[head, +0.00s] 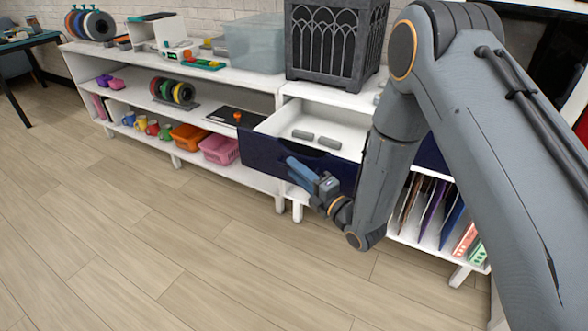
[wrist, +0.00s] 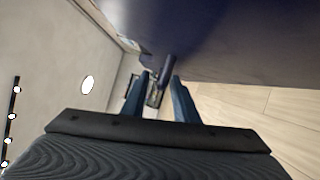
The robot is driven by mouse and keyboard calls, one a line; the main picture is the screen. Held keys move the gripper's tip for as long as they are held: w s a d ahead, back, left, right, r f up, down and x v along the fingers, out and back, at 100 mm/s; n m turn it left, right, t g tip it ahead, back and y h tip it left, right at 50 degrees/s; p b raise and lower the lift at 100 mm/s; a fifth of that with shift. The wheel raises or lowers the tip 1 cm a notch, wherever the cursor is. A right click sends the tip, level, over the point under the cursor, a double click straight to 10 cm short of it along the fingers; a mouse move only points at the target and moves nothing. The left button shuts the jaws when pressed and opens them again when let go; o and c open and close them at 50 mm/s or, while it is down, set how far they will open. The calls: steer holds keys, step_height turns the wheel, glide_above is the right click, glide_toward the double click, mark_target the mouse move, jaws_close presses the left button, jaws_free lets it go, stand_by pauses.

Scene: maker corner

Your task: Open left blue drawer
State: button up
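The left blue drawer (head: 263,162) stands pulled out of the white shelf unit. Its dark blue front faces the floor space and its white inside shows from above, with two small grey pieces (head: 315,138) in it. My gripper (head: 297,168) is in front of the drawer front, low and toward its middle. In the wrist view the two blue fingers (wrist: 160,88) are apart, with a gap between them. The blue front (wrist: 225,40) fills the top of that view. A narrow dark piece shows near the fingertips; I cannot tell if they touch it. My arm hides the drawer's right end.
A dark lattice box (head: 335,45) and a clear bin (head: 254,45) stand on the shelf top. Orange (head: 188,137) and pink (head: 220,149) baskets sit on the lower shelf to the left. Folders (head: 432,212) stand below right. The wooden floor in front is clear.

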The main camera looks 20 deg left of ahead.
steer(key=v, duration=0.6)
steer(key=shift+d, duration=0.3)
steer(key=shift+s, duration=0.25)
